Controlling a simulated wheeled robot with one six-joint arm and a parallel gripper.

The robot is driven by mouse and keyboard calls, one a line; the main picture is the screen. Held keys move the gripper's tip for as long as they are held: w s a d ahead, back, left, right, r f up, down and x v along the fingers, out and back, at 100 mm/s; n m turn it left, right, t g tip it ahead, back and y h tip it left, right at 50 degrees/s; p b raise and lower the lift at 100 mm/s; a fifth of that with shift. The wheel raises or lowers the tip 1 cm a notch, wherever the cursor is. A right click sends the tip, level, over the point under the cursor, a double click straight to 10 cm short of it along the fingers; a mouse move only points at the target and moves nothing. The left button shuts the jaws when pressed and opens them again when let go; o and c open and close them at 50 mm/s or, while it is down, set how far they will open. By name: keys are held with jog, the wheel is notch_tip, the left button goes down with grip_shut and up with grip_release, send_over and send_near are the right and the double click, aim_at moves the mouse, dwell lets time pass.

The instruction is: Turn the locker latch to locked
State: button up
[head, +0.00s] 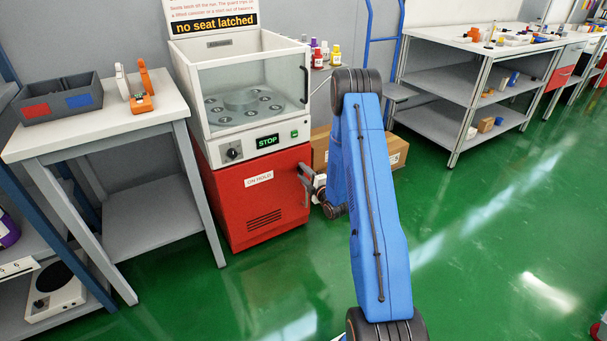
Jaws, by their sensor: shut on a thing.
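The locker is the red cabinet (262,205) with a white hold label, under the white machine. Its dark grey latch (302,169) is at the right edge of the red front. My gripper (310,178) is at this latch, low beside the cabinet's right edge, and is shut on it. My blue arm reaches down to it from the right. The fingertips are small and partly merge with the latch, so the latch's exact angle is hard to tell.
The white machine (221,138) has a clear guard and a STOP display. A bench (100,125) with a grey bin (60,102) stands to the left. A cardboard box (395,148) is behind my arm. Green floor (480,240) is clear at right.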

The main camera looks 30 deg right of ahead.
jog(key=shift+n, duration=0.5)
jog(key=shift+a, duration=0.1)
jog(key=o, duration=1.1)
jog(key=shift+c, duration=0.2)
jog(key=s, duration=1.7)
jog(key=shift+s+d, duration=0.2)
jog(key=shift+d, duration=0.15)
